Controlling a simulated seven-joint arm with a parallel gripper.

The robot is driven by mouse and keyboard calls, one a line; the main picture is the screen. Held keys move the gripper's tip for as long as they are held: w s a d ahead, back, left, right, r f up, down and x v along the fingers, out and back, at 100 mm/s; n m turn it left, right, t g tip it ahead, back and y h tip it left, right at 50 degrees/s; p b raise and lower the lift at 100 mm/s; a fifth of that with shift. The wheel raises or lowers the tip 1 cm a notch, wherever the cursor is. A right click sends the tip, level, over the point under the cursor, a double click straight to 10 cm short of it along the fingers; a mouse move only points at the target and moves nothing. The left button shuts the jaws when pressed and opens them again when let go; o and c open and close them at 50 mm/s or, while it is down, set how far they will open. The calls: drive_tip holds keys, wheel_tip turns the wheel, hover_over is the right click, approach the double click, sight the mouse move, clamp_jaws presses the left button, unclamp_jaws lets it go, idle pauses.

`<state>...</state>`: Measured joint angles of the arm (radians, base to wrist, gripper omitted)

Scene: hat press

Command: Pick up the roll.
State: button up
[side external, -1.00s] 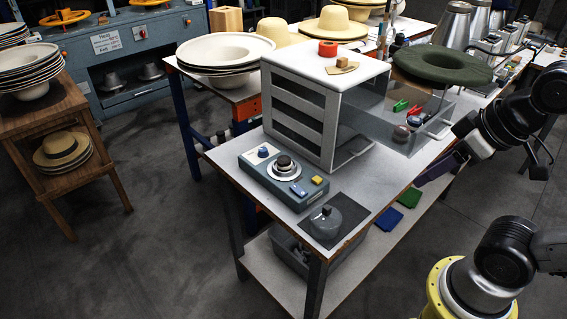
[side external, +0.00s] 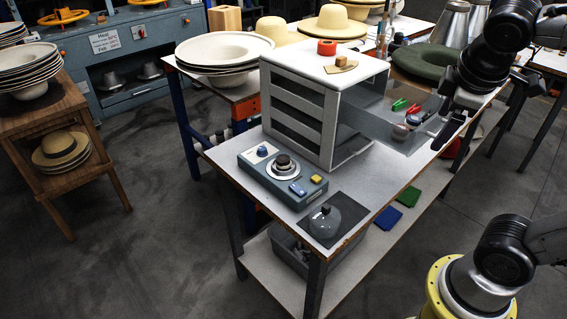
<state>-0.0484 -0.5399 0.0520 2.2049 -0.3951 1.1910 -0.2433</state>
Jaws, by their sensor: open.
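The roll (side external: 327,47) is a small red-orange ring lying flat on top of the white cabinet (side external: 350,72), near its back edge. A small tan block on a flat tan piece (side external: 342,65) lies just in front of it. My gripper (side external: 443,138) hangs from the dark wrist at the right, beside the clear open drawer and to the right of and below the roll. It is open and well apart from the roll. Its fingertips are dark and small here, and nothing shows between them.
The clear drawer (side external: 372,128) juts from the cabinet and holds red and green clips (side external: 400,104) and other small items. A green hat (side external: 425,62) sits behind it. A control box (side external: 283,175) and a grey domed weight (side external: 325,221) stand in front. Straw hats (side external: 333,24) stand behind.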

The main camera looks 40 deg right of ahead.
drive_tip(key=w+d+r+n+g+h, duration=0.2)
drive_tip(key=w, duration=0.3)
drive_tip(key=n+t+h, duration=0.3)
drive_tip(key=n+h, duration=0.7)
drive_tip(key=n, duration=0.2)
hover_over(280, 163)
drive_tip(key=s+a, duration=0.3)
drive_tip(key=a, duration=0.1)
wheel_tip(280, 163, down, 16)
drive_tip(key=s+a+f+n+t, duration=0.1)
drive_tip(key=a+f+n, duration=0.15)
drive_tip(key=f, duration=0.35)
drive_tip(key=a+f+n+t, duration=0.1)
drive_tip(key=a+f+n, duration=0.1)
drive_tip(key=a+f, duration=0.25)
drive_tip(key=shift+m+t, duration=0.25)
drive_tip(key=shift+t, duration=0.05)
drive_tip(key=x, duration=0.9)
drive_tip(key=f+x, duration=0.1)
drive_tip(key=x, duration=0.4)
drive_tip(key=shift+s, duration=0.35)
clamp_jaws()
